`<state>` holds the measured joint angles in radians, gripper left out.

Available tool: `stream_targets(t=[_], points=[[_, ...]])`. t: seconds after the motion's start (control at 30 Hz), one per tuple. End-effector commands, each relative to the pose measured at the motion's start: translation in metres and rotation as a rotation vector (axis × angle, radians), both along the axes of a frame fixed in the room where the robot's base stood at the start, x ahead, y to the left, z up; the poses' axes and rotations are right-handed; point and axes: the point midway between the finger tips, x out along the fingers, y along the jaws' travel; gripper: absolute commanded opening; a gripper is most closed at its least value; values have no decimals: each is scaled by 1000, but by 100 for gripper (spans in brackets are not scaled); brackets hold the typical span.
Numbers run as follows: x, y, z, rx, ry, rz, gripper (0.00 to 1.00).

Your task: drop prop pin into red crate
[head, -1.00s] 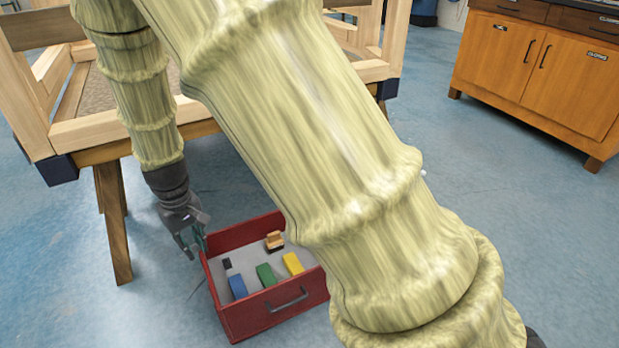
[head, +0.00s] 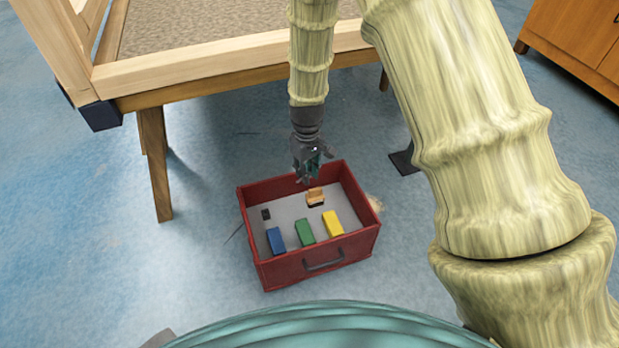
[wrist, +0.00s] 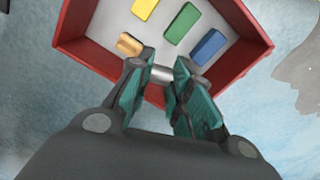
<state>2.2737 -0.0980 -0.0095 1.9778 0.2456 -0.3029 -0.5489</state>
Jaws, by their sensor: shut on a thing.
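The red crate (head: 285,269) is an open box on the floor with a dark handle on its front. My gripper (head: 309,174) points down at the crate's back edge in the head view. In the wrist view my gripper (wrist: 162,76) is shut on a short grey cylinder, the prop pin (wrist: 162,74), which lies crosswise between the teal-padded fingers. The fingers overlap the near edge of the red crate (wrist: 238,22). The pin is too small to make out in the head view, and its height above the crate cannot be told.
In the crate lie a blue block (head: 276,241), a green block (head: 304,231), a yellow block (head: 333,224), a wooden-topped brush-like piece (head: 315,197) and a small black piece (head: 265,214). A wooden frame table (head: 220,72) stands behind. Floor left of the crate is clear.

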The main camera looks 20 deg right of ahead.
Motion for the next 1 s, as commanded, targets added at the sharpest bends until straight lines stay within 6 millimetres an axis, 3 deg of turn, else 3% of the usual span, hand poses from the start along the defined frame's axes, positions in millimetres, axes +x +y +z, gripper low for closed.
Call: stream_targets(t=[0.33, 1.0], points=[[7, -6, -57, -1, 2, 244, 0], [9, -7, -100, -2, -1, 290, 0]])
